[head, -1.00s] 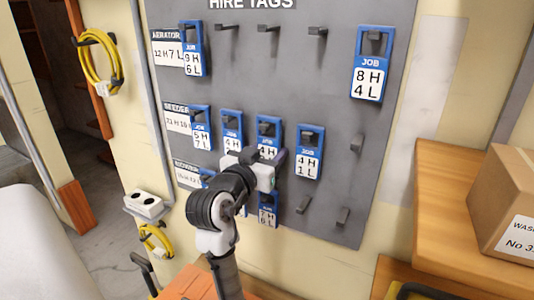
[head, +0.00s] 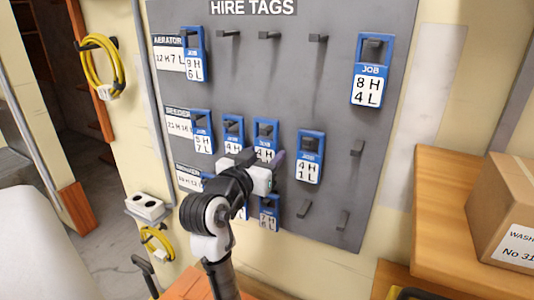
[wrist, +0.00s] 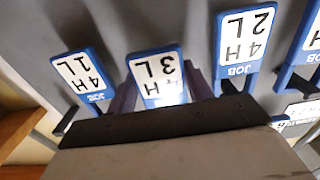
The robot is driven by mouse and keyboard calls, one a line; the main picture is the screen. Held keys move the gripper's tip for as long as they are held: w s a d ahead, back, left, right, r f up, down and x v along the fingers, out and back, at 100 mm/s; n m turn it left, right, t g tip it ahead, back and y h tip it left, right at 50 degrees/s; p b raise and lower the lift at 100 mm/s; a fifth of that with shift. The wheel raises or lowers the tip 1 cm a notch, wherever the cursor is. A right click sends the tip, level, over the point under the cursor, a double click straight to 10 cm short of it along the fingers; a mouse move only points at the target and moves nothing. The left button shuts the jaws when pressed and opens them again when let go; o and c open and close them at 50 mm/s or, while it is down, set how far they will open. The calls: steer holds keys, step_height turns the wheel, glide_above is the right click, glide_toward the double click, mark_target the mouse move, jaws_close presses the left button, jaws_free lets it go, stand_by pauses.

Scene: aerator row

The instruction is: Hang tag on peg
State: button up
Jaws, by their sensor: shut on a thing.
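My gripper (head: 276,166) is at the middle row of the grey tag board (head: 330,80). In the wrist view its dark fingers (wrist: 156,95) are on both sides of a blue-and-white tag reading 4 H 3 L (wrist: 157,72), and it is shut on that tag. In the head view the same tag (head: 266,132) appears at the third peg of that row, its lower part hidden by the gripper. It looks upright with a peg in its slot, but I cannot tell whether its weight is on the peg. Tag 4 H 1 L (head: 310,156) hangs just right, 4 H 2 L (head: 233,132) left.
The top row has tag 9 H 6 L (head: 193,55), three bare pegs (head: 270,35), and tag 8 H 4 L (head: 371,70). Bare pegs (head: 357,148) also stand at the lower right. A wooden shelf (head: 435,190) with a carton (head: 510,205) is at the right.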

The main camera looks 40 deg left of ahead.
steer(key=v, duration=0.7)
stand_by(0.8)
stand_by(0.5)
